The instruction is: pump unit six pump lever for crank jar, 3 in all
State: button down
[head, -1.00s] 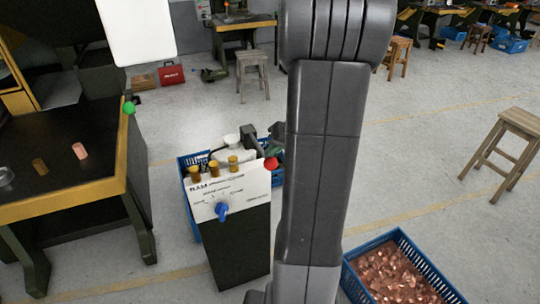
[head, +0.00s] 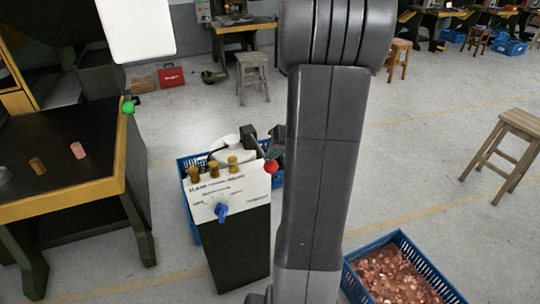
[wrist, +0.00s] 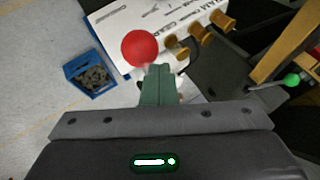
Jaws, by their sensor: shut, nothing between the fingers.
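A red ball (head: 271,166) sits at the right end of the pump unit's white sloping panel (head: 240,190), at its top edge. It looks like the knob of a lever; the rod is not visible. The ball also shows in the wrist view (wrist: 140,48), just beyond my fingertips. My gripper (wrist: 157,72) has green fingers, shut with nothing between them. The fingertips are very close to the ball; I cannot tell if they touch it. In the head view my gripper is mostly hidden behind my arm.
Brass knobs (head: 213,168) line the panel's top edge, with a blue knob (head: 221,210) below. A green ball (head: 128,107) stands at the corner of the left bench (head: 60,207). A blue crate of copper pieces (head: 352,280) is on the floor at right.

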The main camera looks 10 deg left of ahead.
aim_at(274, 164)
jog(key=shift+s+d+f+b, duration=0.1)
jog(key=shift+s+f+b, duration=0.05)
jog(key=shift+f+b, duration=0.85)
jog(key=shift+s+d+f+b, duration=0.1)
jog(key=shift+s+f+b, duration=0.05)
jog(key=shift+f+b, duration=0.85)
dwell(1.4)
jog(key=shift+r, duration=0.15)
dwell(0.5)
jog(key=shift+w+a+r+p, duration=0.15)
jog(key=shift+r+p, duration=0.55)
jog(key=shift+r, duration=0.45)
jog(key=shift+w+a+r+p, duration=0.1)
jog(key=shift+w+r+p, duration=0.1)
jog(key=shift+r+p, duration=0.8)
jog(key=shift+w+a+r+p, duration=0.15)
jog(key=shift+r+p, duration=0.3)
jog(key=shift+r, duration=0.9)
jog(key=r+p, duration=0.2)
jog(key=r, duration=0.1)
jog(key=r+p, duration=0.1)
jog(key=r, duration=0.1)
jog(key=shift+w+a, duration=0.15)
jog(key=shift+w, duration=0.15)
jog(key=shift+f, duration=0.1)
